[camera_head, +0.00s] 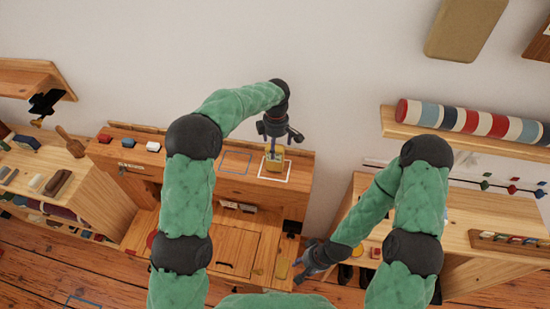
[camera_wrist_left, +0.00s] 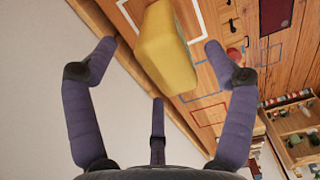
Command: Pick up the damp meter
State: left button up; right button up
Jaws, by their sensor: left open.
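The damp meter appears to be the yellow, boxy object (camera_head: 274,162) standing inside a white outlined square on the wooden desk's top shelf. It also shows large in the left wrist view (camera_wrist_left: 166,52), between the spread fingers. My left gripper (camera_head: 277,142) is open just above it, pointing down, and partly hides its top. In the left wrist view the fingers of this gripper (camera_wrist_left: 160,62) stand apart on either side of the meter, with no clear contact. My right gripper (camera_head: 303,272) hangs low beside the desk's right side; its finger opening is unclear.
Red, blue and white small items (camera_head: 128,142) sit on the shelf's left part. An empty blue outline (camera_head: 235,162) lies left of the meter. The wall (camera_head: 330,90) is close behind. A striped roll (camera_head: 470,121) lies on a wall shelf at right.

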aim_at(276, 166)
pick_arm(q)
jog(key=shift+f, duration=2.4)
jog(key=shift+c, duration=0.3)
jog(key=c, duration=1.3)
jog(key=shift+r, duration=0.1)
